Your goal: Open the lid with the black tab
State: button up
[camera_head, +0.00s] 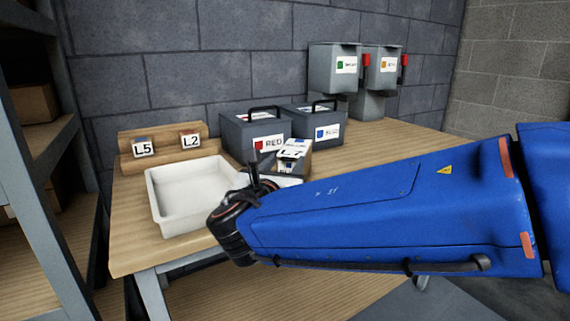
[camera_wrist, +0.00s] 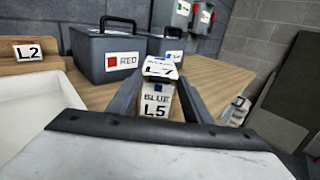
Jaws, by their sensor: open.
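No lid with a clearly separate black tab can be made out. The grey box labelled RED (camera_head: 240,142) has a closed top with a black handle; it also shows in the wrist view (camera_wrist: 90,62). The grey box labelled BLUE (camera_head: 322,135) stands beside it, also closed with a black handle. My gripper (camera_wrist: 160,85) is open, near the front of these boxes. A small block labelled BLUE, L5 and L7 (camera_wrist: 157,104) shows between its jaws; whether they touch it I cannot tell. In the head view my arm partly hides the gripper and block (camera_head: 293,153).
A white tray (camera_head: 160,205) lies at the left of the wooden table (camera_head: 130,250). Grey dispensers (camera_head: 330,82) with red side parts stand at the back right. Shelving flanks the left.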

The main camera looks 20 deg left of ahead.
jog(key=shift+c, duration=0.3)
grip_shut()
jog(key=shift+r, duration=0.1)
